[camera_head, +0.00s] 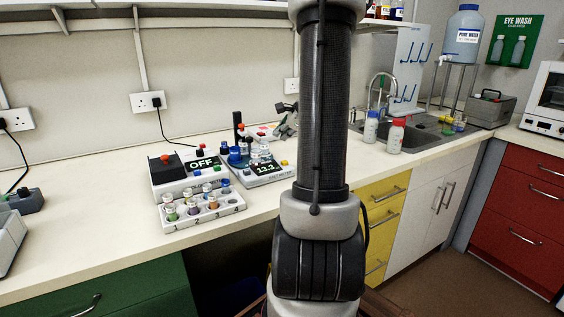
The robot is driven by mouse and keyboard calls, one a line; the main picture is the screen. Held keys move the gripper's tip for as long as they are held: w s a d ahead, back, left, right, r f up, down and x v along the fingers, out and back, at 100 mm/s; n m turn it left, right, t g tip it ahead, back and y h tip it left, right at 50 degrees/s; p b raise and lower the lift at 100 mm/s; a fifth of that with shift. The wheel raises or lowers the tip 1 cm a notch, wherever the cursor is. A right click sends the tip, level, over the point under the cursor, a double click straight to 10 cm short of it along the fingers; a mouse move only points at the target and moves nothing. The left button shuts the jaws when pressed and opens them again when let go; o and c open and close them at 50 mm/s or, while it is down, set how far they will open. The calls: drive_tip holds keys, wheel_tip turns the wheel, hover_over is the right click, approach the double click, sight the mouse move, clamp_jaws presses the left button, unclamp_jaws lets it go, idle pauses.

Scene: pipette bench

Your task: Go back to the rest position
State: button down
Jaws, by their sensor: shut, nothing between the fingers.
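My arm rises through the middle of the head view and covers part of the bench behind it. My gripper (284,126) shows just left of the arm, partly hidden by it, above the back of the worktop. It is shut and holds nothing. Below and left of it is a device with a round dark blue top and a display reading 22.3 (264,170). Left of that stands a black and white device with a display marked OFF (202,162).
A white rack (203,211) with several colour-capped vials stands at the worktop's front. Blue-capped (371,128) and red-capped (395,137) bottles stand near the sink (429,136), right of my arm. The worktop (85,215) is clear left of the devices. A grey device (30,202) stands far left.

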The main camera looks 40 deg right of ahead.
idle(0.3)
drive_tip(key=s+a+f+n+g+y, duration=0.2)
drive_tip(key=s+a+n+g+y, duration=0.15)
drive_tip(key=s+a+n, duration=0.75)
drive_tip(key=s+a+r+n+h, duration=0.1)
drive_tip(key=s+a+r+n, duration=0.3)
drive_tip(key=a+n, duration=0.3)
drive_tip(key=s+a+r+n+g+h, duration=0.1)
drive_tip(key=s+a+r+n+h, duration=0.1)
drive_tip(key=s+a+r+n, duration=0.2)
drive_tip(key=s+a+n, duration=0.3)
drive_tip(key=a+n, duration=0.1)
drive_tip(key=n, duration=0.1)
drive_tip(key=shift+r, duration=0.2)
drive_tip(key=shift+s+g, duration=0.1)
drive_tip(key=shift+g, duration=0.15)
